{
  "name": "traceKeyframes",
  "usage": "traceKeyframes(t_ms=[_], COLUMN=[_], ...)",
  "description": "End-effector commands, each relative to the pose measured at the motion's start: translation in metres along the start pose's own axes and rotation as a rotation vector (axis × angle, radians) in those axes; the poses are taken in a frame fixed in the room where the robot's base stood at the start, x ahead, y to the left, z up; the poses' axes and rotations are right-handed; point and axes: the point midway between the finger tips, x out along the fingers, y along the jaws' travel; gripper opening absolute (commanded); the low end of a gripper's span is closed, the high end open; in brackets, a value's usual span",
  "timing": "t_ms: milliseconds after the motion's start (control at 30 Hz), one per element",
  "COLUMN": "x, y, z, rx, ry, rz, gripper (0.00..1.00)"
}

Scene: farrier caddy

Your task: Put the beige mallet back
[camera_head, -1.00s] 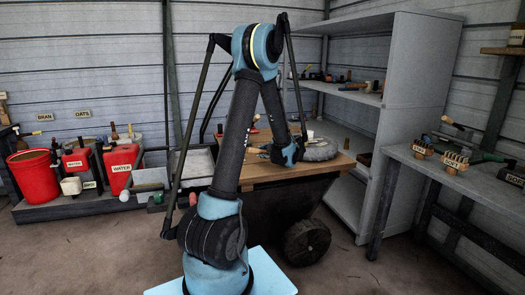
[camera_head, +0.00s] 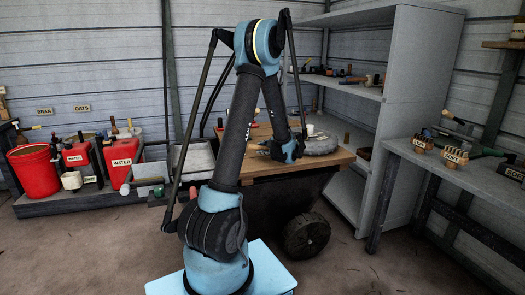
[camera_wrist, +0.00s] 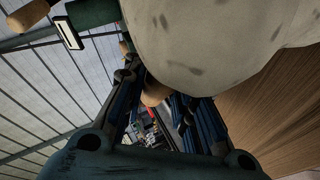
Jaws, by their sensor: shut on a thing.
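My gripper (camera_wrist: 158,95) is shut, its dark blue fingers on either side of a tan wooden handle (camera_wrist: 154,91). The large off-white, spotted head of the beige mallet (camera_wrist: 215,35) fills the top of the wrist view, very close to the fingers. Most of the handle is hidden by the fingers and the head. In the head view my gripper (camera_head: 272,149) is small and dark, over the wooden top of the cart (camera_head: 260,165). The mallet cannot be made out there.
A grey round object (camera_head: 320,146) lies on the cart top beside my gripper. A grey shelf unit (camera_head: 395,100) stands behind and right. A right-hand bench holds labelled wooden blocks (camera_head: 453,158). Red containers (camera_head: 122,160) stand on a low platform at left. Floor in front is open.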

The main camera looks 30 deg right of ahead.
Motion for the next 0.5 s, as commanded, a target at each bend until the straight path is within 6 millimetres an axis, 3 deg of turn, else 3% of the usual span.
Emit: traceKeyframes(t_ms=[500], x=[0.0025], y=[-0.005], z=[0.0023], rx=[0.0], ry=[0.0], rz=[0.0], gripper=[0.0])
